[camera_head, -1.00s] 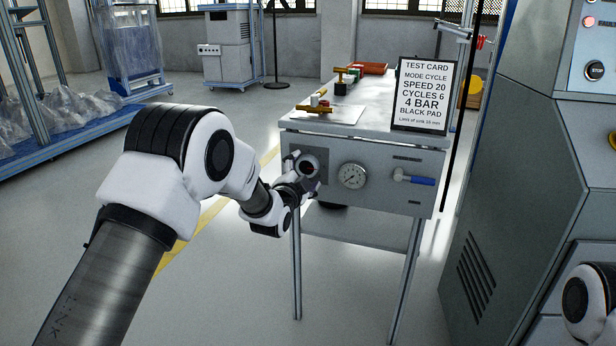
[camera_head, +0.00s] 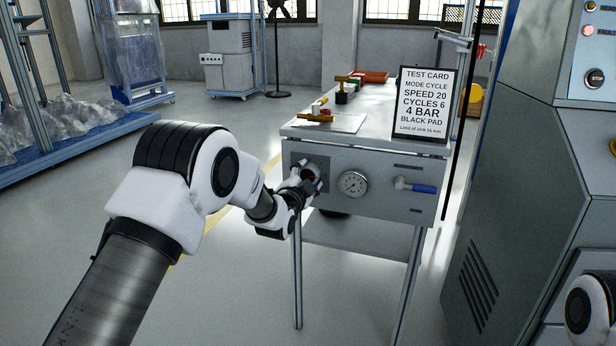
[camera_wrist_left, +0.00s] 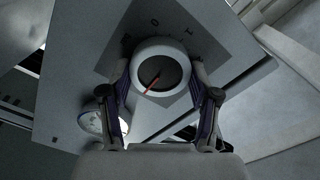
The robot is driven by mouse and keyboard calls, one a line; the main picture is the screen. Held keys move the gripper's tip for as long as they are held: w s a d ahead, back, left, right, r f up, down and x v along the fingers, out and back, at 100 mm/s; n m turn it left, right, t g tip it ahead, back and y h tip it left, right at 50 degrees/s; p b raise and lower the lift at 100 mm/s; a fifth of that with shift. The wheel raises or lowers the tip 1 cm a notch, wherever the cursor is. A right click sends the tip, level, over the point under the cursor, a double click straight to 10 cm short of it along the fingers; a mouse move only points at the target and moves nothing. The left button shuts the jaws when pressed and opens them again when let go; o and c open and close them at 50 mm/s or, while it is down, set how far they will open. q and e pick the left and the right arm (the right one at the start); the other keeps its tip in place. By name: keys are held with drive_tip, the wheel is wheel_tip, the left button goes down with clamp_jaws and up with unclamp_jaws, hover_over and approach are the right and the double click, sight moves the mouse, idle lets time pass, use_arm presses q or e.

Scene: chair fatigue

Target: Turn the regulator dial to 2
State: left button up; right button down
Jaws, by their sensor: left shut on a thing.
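The regulator dial (camera_wrist_left: 160,54) is a round knob with a pale rim, a dark face and a red pointer line on a grey plate. In the wrist view the red line slants toward the lower left. Small marks sit around the knob, too small to read surely. My left gripper (camera_wrist_left: 161,88) is shut on the dial, one finger on each side. In the head view my left gripper (camera_head: 308,180) is at the left of the bench's front panel and mostly hides the dial. My right gripper is out of view.
A pressure gauge (camera_head: 353,184) and a blue-handled valve (camera_head: 421,188) sit right of the dial. A test card (camera_head: 424,104) reading 4 BAR stands on the bench (camera_head: 378,112). A large grey machine (camera_head: 520,190) stands at right. Floor left of the bench is open.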

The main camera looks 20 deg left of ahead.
use_arm(q)
drive_tip(key=n+p, duration=0.2)
drive_tip(key=n, duration=0.1)
drive_tip(key=shift+r, duration=0.15)
drive_tip(key=n+p, duration=0.2)
drive_tip(key=n, duration=0.1)
drive_tip(key=shift+a+n, duration=0.1)
drive_tip(key=shift+n, duration=0.3)
drive_tip(key=n+p, duration=0.2)
drive_tip(key=n, duration=0.2)
drive_tip(key=n+p, duration=0.1)
drive_tip(key=n, duration=0.3)
drive_tip(key=shift+a, duration=0.15)
drive_tip(key=n+p, duration=0.2)
drive_tip(key=n, duration=0.3)
drive_tip(key=shift+n, duration=0.3)
drive_tip(key=n, duration=0.4)
drive_tip(key=n+p, duration=0.1)
drive_tip(key=shift+a+f+n, duration=0.1)
drive_tip(key=shift+f+n, duration=0.2)
drive_tip(key=shift+n, duration=0.1)
drive_tip(key=o, duration=1.2)
drive_tip(key=shift+c, duration=0.2)
